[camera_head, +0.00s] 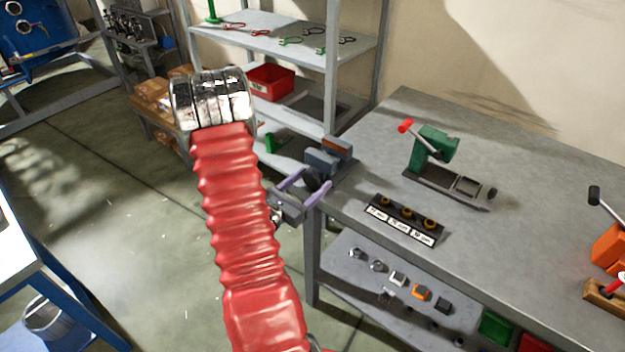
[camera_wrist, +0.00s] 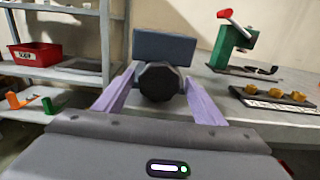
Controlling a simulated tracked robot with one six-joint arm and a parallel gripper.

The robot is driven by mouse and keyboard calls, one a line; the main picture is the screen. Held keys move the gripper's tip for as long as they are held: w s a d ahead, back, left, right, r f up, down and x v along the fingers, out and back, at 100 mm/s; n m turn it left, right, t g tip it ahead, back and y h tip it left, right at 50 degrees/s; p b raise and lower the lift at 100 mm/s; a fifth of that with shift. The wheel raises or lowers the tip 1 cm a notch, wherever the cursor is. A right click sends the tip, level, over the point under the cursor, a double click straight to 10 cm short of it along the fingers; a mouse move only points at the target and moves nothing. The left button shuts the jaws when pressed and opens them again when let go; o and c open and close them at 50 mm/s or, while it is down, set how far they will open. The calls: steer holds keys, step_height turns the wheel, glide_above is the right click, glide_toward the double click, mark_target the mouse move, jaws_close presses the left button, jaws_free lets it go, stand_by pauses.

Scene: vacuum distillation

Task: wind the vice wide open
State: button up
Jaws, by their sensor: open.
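The vice (camera_head: 322,161) is a blue-grey block at the near left corner of the grey workbench, with a rust-brown part (camera_head: 338,146) behind it. How far its jaws stand apart is too small to tell. In the wrist view its blue-grey face (camera_wrist: 164,47) rises behind a dark faceted round knob (camera_wrist: 160,84). My gripper (camera_head: 312,181) is open in front of the vice, with a lilac finger on each side of the knob. In the wrist view the fingertips reach about level with the knob; I cannot tell whether they touch it.
On the workbench (camera_head: 520,170) stand a green press (camera_head: 432,146) with a red-tipped lever and a dark labelled rack (camera_head: 405,218) with brass pieces. Orange tools are at the right edge. A grey shelf unit with a red bin (camera_head: 270,80) stands left of the bench.

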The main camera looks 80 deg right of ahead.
steer(key=shift+s+d, duration=0.1)
steer(key=shift+d, duration=0.2)
steer(key=c, duration=1)
steer(key=shift+s, duration=0.1)
steer(key=shift+s+a+n, duration=0.1)
steer(key=shift+n, duration=2.2)
